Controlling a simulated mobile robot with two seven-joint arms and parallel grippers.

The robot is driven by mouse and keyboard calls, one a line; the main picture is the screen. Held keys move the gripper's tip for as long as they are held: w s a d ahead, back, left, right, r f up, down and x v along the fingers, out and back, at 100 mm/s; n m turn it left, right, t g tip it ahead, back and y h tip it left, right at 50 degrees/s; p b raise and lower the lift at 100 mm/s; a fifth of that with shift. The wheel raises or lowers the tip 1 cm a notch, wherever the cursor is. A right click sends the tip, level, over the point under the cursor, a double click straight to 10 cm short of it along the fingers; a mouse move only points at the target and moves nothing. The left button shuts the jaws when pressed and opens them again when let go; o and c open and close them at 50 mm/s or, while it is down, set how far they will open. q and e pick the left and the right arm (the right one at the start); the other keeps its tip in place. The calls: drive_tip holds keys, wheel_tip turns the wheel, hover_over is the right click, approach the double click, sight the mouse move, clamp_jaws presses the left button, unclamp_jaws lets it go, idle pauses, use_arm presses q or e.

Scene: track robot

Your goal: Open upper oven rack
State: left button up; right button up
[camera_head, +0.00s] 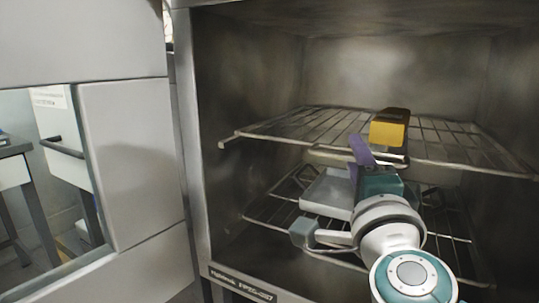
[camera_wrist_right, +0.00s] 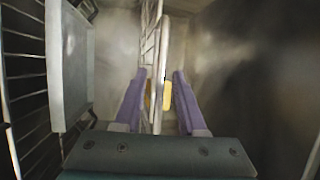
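The upper oven rack (camera_head: 290,127) is a wire grid inside the open metal oven, with its front bar running across the cavity. It shows nearly edge-on in the right wrist view (camera_wrist_right: 148,45). My right gripper (camera_head: 357,155) is at the middle of this front bar. In the right wrist view, its two purple fingers (camera_wrist_right: 160,78) stand apart on either side of the bar, with gaps visible, so it looks open. A yellow block with a dark top (camera_head: 387,133) lies on the rack, just beyond the fingers. My left gripper is not in view.
A lower wire rack (camera_head: 262,213) holds a grey metal tray (camera_head: 328,192) below my right gripper. The oven's left side wall (camera_head: 240,90) and front frame (camera_head: 190,130) bound the space. A white panel (camera_head: 130,160) stands left of the oven.

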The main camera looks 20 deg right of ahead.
clamp_jaws()
idle(1.2)
